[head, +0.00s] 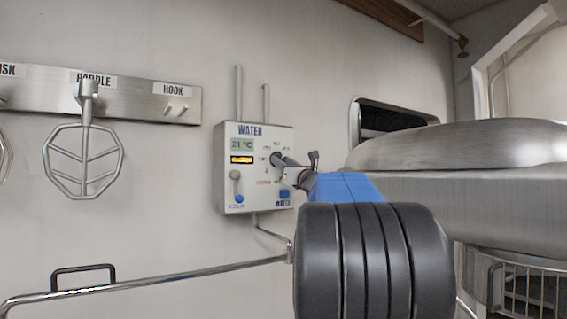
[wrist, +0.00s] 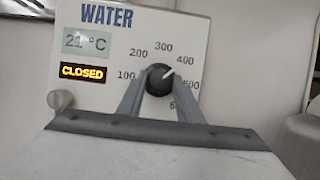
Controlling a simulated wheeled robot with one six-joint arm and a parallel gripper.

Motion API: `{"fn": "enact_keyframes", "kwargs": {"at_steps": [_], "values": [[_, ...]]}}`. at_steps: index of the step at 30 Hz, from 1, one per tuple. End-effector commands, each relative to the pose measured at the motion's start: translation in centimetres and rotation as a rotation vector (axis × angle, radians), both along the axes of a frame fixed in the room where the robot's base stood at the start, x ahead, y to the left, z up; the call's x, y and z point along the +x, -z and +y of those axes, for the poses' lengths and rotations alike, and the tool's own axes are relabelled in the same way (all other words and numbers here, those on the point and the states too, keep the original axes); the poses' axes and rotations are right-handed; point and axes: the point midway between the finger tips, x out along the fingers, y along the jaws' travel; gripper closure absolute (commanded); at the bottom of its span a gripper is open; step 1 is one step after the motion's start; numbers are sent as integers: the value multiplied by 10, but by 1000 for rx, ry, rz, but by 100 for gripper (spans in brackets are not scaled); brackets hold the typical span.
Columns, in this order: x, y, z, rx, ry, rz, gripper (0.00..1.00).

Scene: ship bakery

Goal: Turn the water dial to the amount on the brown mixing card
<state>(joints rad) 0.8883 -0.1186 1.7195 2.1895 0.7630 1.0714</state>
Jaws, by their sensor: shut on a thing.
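The water panel (head: 226,180) is a pale box on the wall, also seen close in the wrist view (wrist: 195,30). Its black dial (wrist: 157,88) has a white pointer line aimed up and right, at about the 400 mark. Printed marks around it include 100, 200, 300, 400 and 500; the lowest is partly hidden by a finger. My gripper (wrist: 158,80) is shut on the dial, one finger on each side. In the head view my gripper (head: 290,163) reaches the panel's right part. The brown mixing card is not in view.
The panel's display (wrist: 86,42) reads 21 °C, and an amber sign (wrist: 82,72) reads CLOSED. A blue button (head: 284,194) sits low on the panel. A paddle (head: 84,160) hangs at left.

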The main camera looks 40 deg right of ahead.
Motion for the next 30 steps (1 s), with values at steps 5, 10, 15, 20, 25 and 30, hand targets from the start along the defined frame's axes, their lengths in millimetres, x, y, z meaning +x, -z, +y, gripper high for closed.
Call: {"fn": "enact_keyframes", "kwargs": {"at_steps": [5, 10, 15, 20, 25, 30], "values": [[2, -6, 1, 5, -3, -10, 90], [2, -6, 1, 4, -3, -10, 90], [2, -6, 1, 4, -2, -9, 50], [1, -4, 0, 4, -2, -7, 50], [0, -4, 0, 4, -1, -6, 50], [-12, 1, 3, 3, 0, -6, 50]]}}
